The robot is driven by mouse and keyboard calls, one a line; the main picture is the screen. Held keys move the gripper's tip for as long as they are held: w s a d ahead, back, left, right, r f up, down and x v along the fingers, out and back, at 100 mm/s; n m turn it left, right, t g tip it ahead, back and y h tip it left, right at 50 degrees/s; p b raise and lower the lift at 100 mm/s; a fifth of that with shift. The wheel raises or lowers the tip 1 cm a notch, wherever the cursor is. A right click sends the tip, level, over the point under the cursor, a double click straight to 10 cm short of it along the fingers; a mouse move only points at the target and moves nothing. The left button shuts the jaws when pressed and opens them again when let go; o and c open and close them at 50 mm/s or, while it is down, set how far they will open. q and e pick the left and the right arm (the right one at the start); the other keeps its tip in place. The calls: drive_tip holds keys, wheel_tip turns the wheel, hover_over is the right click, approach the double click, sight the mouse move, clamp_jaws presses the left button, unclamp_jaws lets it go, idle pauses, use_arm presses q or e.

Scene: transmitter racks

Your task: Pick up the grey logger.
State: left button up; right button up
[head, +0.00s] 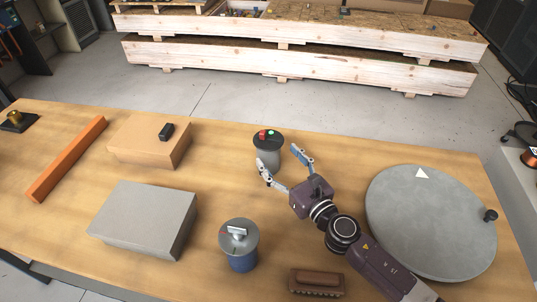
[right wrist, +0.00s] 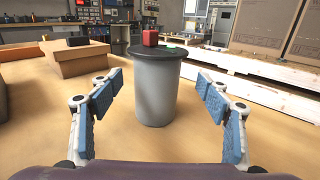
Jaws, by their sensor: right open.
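An upright grey cylinder (head: 268,155) with a dark top, the thing that best fits the grey logger, stands on the wooden table. A red block (head: 263,134) and a green piece (head: 271,133) are on its top. My right gripper (head: 281,158) is open and empty, its fingers pointing at the cylinder from the near side. In the right wrist view the cylinder (right wrist: 157,92) stands upright, centred between the spread fingers and a little beyond their tips. I see no contact. My left gripper is not in view.
A blue cylinder (head: 243,262) with a grey top bearing a silvery piece stands nearer. A grey box (head: 145,215), cardboard box (head: 140,142) and orange bar (head: 68,158) lie left. A large grey disc (head: 430,225) is right; a brown brush-like item (head: 317,281) is in front.

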drive_tip(key=x, duration=0.3)
drive_tip(key=f+x, duration=0.1)
drive_tip(key=x, duration=0.1)
drive_tip(key=shift+w+a, duration=0.1)
drive_tip(key=shift+a, duration=0.15)
drive_tip(key=shift+r, duration=0.15)
drive_tip(key=c, duration=1.6)
drive_tip(key=shift+o, duration=0.2)
